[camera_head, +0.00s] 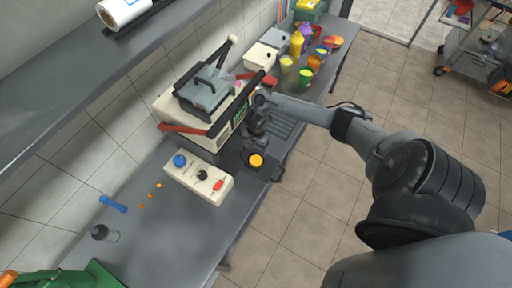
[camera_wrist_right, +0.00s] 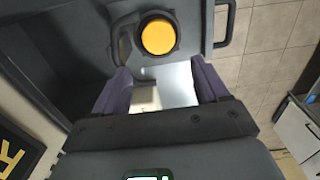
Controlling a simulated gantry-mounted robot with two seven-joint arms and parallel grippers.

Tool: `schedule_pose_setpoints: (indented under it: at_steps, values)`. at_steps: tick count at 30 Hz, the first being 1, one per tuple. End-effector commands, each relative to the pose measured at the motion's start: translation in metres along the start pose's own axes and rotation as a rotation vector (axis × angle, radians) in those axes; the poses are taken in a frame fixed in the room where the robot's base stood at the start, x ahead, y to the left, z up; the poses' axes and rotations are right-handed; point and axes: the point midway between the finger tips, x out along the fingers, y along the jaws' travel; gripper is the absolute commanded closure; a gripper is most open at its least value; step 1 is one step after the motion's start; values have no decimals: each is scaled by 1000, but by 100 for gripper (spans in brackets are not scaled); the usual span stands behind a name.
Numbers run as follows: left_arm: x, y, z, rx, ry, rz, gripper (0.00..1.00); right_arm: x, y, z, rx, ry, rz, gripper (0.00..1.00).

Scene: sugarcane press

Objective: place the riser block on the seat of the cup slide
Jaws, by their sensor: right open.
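A round dark piece with a yellow top (camera_head: 256,160), which looks like the riser block, sits upright on the dark cup slide (camera_head: 270,173) at the front of the press. In the right wrist view the yellow top (camera_wrist_right: 158,36) lies beyond the fingertips, inside the slide's dark frame (camera_wrist_right: 195,42); a bar handle is at the frame's right. My right gripper (camera_wrist_right: 160,78) is open and empty, its two fingers apart with a pale surface visible between them. In the head view it is dark and partly hidden beside the press, just behind the yellow top. My left gripper is not in view.
The press (camera_head: 205,105) with red bars stands behind the slide. A cream control box (camera_head: 198,178) with blue, black and red controls is to the left. Several coloured cups (camera_head: 305,78) stand at the counter's far end. The front counter (camera_head: 165,235) is largely clear.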

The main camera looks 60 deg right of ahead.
Motion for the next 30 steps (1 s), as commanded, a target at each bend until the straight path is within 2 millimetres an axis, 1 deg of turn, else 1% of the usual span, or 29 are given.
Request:
schedule_pose_setpoints:
  at_steps: [1,2,5,8,9,10,11,12,14,15,16,18,19,21,24,27,30]
  values:
    - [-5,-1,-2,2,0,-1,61,-4,0,-5,-2,1,6,26]
    - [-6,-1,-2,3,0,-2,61,-3,1,-10,-3,1,12,26]
    - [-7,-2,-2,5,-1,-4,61,5,4,-40,0,2,60,26]
    - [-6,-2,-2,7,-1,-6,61,13,5,-92,34,13,145,26]
    - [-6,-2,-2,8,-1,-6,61,13,4,-117,63,22,188,26]
    - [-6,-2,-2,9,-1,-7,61,11,3,-136,93,31,220,26]
    - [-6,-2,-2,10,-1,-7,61,7,1,-155,132,42,252,26]
    - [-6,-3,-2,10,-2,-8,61,0,-4,-179,194,59,290,26]
    - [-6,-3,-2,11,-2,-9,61,-17,-14,-209,312,87,339,26]
    - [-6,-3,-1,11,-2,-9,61,-30,-22,-225,400,106,360,26]
    - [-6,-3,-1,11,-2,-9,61,-41,-28,-234,471,121,373,26]
    - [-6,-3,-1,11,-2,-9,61,-67,-47,-248,644,151,382,26]
    - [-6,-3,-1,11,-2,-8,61,-78,-55,-251,717,164,379,26]
    - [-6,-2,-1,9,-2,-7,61,-101,-75,-254,883,186,360,26]
    - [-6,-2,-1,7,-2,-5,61,-128,-101,-251,1083,210,318,26]
    - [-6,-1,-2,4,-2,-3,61,-147,-121,-247,1227,226,276,26]
    - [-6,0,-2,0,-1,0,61,-158,-133,-245,1309,235,248,26]
